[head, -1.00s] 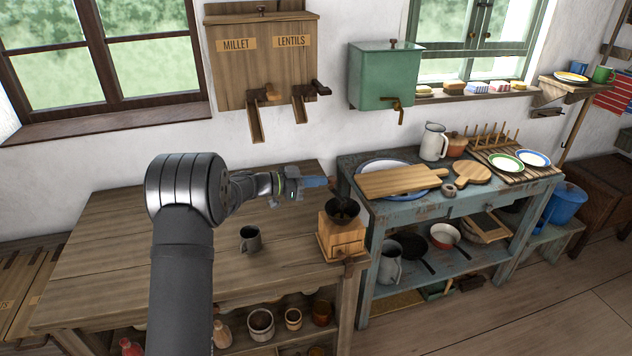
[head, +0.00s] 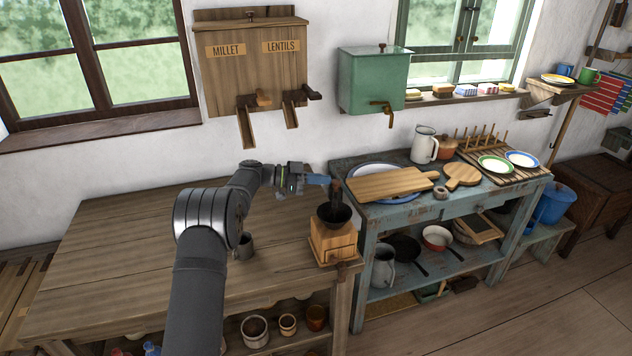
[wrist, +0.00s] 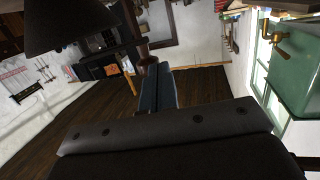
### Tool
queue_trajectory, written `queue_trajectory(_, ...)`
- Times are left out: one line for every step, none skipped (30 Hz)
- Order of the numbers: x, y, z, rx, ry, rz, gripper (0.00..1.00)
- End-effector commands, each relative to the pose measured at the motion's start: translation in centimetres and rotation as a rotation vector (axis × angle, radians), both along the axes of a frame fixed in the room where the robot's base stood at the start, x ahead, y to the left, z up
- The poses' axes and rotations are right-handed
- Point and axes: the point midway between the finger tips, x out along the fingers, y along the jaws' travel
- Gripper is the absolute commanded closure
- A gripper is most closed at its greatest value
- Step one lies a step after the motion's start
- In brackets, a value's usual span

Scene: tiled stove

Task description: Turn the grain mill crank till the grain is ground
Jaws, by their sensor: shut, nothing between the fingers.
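The grain mill (head: 333,246) is a wooden box with a dark bowl-shaped hopper (head: 334,218). It stands at the right front corner of the wooden table. A dark brown crank handle (head: 336,190) rises above the hopper. My gripper (head: 328,181), with blue fingers, is at the handle's left side, above the hopper. In the wrist view its fingers (wrist: 158,85) are shut and empty. A brown knob, apparently the crank handle (wrist: 145,58), shows just past the fingertips; I cannot tell if they touch. The dark hopper is at upper left there (wrist: 72,25). The grain inside is not visible.
A grey mug (head: 245,246) stands left of the mill, partly behind my arm. The blue side table (head: 400,208) with cutting boards (head: 392,184) is close on the right. A millet and lentils dispenser (head: 252,68) hangs behind. The table's left part is clear.

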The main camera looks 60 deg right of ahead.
Motion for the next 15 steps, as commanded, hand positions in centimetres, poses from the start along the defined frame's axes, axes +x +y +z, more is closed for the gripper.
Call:
queue_trajectory(-0.3,-0.3,0.1,-0.002,0.000,-0.001,1.00)
queue_trajectory(-0.5,-0.5,0.1,-0.002,0.000,-0.001,1.00)
queue_trajectory(-0.7,-0.7,0.1,-0.003,-0.001,-0.001,1.00)
queue_trajectory(-0.8,-0.9,0.1,-0.003,-0.001,0.000,1.00)
queue_trajectory(-1.0,-1.0,0.1,-0.003,-0.001,0.000,1.00)
queue_trajectory(-1.2,-1.2,0.1,-0.003,-0.002,0.000,1.00)
queue_trajectory(-1.3,-1.4,0.1,-0.002,-0.001,0.000,1.00)
queue_trajectory(-1.5,-1.5,0.1,-0.002,-0.001,0.001,1.00)
queue_trajectory(-1.6,-1.6,0.1,-0.002,-0.001,0.001,1.00)
queue_trajectory(-1.8,-1.7,0.1,-0.001,-0.001,0.001,1.00)
queue_trajectory(-1.9,-1.8,0.1,-0.001,-0.001,0.001,1.00)
queue_trajectory(-2.0,-1.9,0.1,-0.001,-0.001,0.002,1.00)
queue_trajectory(-2.1,-2.0,0.1,-0.001,-0.001,0.001,1.00)
queue_trajectory(-2.2,-2.1,0.1,-0.002,0.000,0.001,1.00)
queue_trajectory(-2.4,-2.2,0.1,-0.002,0.000,0.001,1.00)
